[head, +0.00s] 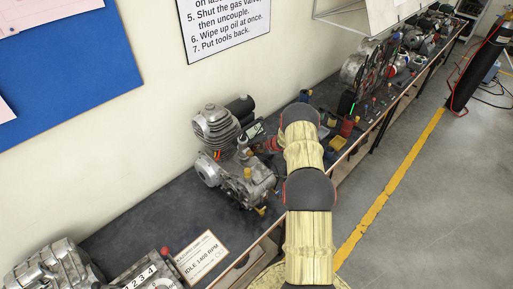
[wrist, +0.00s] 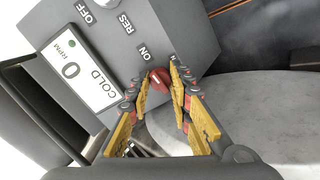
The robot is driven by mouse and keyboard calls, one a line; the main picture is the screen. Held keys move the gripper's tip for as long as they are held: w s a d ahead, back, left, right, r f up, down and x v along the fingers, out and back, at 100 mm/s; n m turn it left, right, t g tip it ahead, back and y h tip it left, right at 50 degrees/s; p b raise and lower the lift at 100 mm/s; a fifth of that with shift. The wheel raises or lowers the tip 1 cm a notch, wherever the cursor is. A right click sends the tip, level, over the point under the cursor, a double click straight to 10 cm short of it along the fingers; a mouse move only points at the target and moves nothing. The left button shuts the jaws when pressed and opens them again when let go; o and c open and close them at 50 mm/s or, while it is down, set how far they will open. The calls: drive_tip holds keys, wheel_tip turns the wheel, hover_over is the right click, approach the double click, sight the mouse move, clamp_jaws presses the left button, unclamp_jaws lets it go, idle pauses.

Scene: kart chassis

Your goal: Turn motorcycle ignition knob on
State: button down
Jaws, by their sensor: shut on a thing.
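The red ignition knob (wrist: 158,80) sits on a grey control box (wrist: 160,35) in the wrist view. OFF, RES and ON are printed on the box, with ON nearest the knob. A display (wrist: 76,77) beside them reads 0 RPM and COLD. My gripper (wrist: 161,70) has yellow-padded fingers shut on the knob from both sides. The fingers hide part of the knob, and I cannot tell which label it points to. In the head view my arm reaches to the bench, beside the engine (head: 225,150); the knob cannot be made out there.
The dark workbench (head: 150,215) runs along the wall and holds other engines and parts (head: 375,65). A sign reading IDLE 1400 RPM (head: 203,257) stands at its front edge. The grey floor (head: 420,200) to the right is open, with a yellow line.

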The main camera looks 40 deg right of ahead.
drive_tip(key=shift+m, duration=0.5)
drive_tip(key=c, duration=1.6)
unclamp_jaws()
drive_tip(key=v, duration=1.2)
